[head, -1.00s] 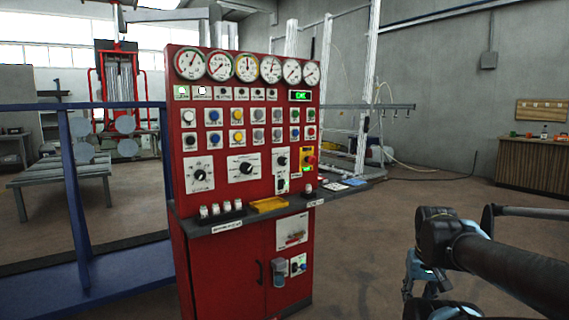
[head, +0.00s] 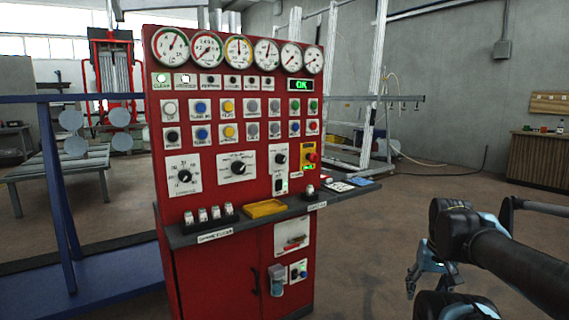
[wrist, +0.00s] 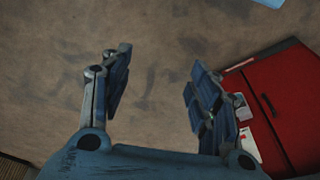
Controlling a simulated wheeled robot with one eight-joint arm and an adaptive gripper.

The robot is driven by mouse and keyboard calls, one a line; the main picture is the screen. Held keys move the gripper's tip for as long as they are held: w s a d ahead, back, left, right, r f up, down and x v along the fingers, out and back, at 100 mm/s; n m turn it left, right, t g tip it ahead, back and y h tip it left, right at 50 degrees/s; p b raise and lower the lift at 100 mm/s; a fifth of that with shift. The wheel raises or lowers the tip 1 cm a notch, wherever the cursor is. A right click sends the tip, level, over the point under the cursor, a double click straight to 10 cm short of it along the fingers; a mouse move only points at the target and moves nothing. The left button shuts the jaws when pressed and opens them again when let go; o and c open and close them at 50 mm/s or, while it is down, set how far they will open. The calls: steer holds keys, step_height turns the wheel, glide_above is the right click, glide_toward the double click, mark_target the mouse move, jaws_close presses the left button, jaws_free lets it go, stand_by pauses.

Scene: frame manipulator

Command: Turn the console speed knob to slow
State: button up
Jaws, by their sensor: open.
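The red control console (head: 225,248) stands left of centre in the head view. Three black rotary knobs sit on its face above the shelf: a left knob on a dial plate (head: 184,176), a middle knob on a wide white plate (head: 238,168) and a smaller right knob (head: 280,159). Their labels are too small to tell which one is the speed knob. My gripper (head: 413,282) is low at the right, apart from the console. In the wrist view my gripper (wrist: 158,85) is open and empty above the floor, with the console's lower doors (wrist: 285,100) at the right.
A dark shelf (head: 180,238) juts from the console, carrying a yellow tray (head: 265,208) and several small white-topped items. A blue frame (head: 62,195) stands at the left. The floor between console and arm is clear. A wooden cabinet (head: 538,163) stands far right.

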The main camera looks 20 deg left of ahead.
mark_target(284, 160)
steer(key=w+a+r+m+t+y, duration=0.2)
steer(key=w+a+r+m+y, duration=0.25)
steer(key=w+a+r, duration=0.5)
steer(key=w+a+r+m+t+y, duration=0.2)
steer(key=w+a+r+m+y, duration=0.4)
steer(key=a, duration=0.6)
steer(key=w+a+r+m+t+y, duration=0.2)
steer(key=w+a+r+m, duration=0.25)
steer(key=w+a, duration=0.6)
steer(key=w+a+r+m+t, duration=0.1)
steer(key=w+a+m, duration=0.1)
steer(key=w+a, duration=0.3)
steer(key=w+a+r+m+y, duration=0.1)
steer(key=w+a+m, duration=0.1)
steer(key=w+a, duration=0.3)
steer(key=w+a+m+t, duration=0.1)
steer(key=w+a+m, duration=0.1)
steer(key=w+a, duration=0.3)
steer(key=shift+w+a+r+m+t+y, duration=0.1)
steer(key=shift+a+r, duration=0.05)
steer(key=shift+a, duration=0.6)
steer(key=shift+w+a+r+m+t+y, duration=0.1)
steer(key=shift+a, duration=0.6)
steer(key=shift+w+a+r+m+t+y, duration=0.1)
steer(key=shift+a+r, duration=0.05)
steer(key=shift+a, duration=0.6)
steer(key=shift+c, duration=0.2)
steer(key=c, duration=1)
